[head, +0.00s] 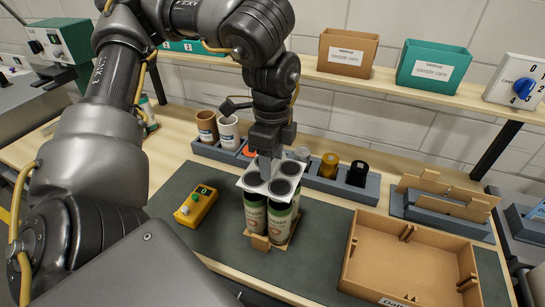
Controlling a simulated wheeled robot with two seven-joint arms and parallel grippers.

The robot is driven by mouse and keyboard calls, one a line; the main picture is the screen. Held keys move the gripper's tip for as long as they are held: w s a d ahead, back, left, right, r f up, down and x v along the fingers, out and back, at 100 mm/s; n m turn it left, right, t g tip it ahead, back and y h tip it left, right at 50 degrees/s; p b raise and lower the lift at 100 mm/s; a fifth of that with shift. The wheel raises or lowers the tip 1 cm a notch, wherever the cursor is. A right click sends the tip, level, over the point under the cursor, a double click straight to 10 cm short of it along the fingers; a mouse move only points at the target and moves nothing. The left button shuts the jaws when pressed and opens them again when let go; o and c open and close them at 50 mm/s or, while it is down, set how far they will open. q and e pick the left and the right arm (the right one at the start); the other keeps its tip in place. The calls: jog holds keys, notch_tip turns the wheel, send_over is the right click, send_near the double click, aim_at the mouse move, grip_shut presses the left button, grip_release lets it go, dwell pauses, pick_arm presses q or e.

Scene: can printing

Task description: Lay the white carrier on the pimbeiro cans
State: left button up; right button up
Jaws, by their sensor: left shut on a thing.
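The white carrier (267,183) is a flat plate with dark round openings or can tops showing in it. It lies at the tops of a cluster of green and cream cans (279,222); whether it is fully seated I cannot tell. The cans stand upright close together in a cardboard base (260,243) on the dark mat. My left gripper (266,165) points down from above, shut on the carrier at its far side, and hides part of it. My right gripper is not in view.
A yellow device (196,206) lies left of the cans. A cardboard tray (378,274) stands at the right. Behind is a grey rack (327,184) with cups and jars. Cardboard pieces (447,190) stand in a grey holder at the right.

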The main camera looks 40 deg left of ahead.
pick_arm(q)
jog(key=shift+f+b, duration=0.85)
jog(key=shift+f, duration=0.6)
jog(key=o, duration=1)
notch_tip(320, 180, up, 11)
jog(key=shift+f, duration=0.1)
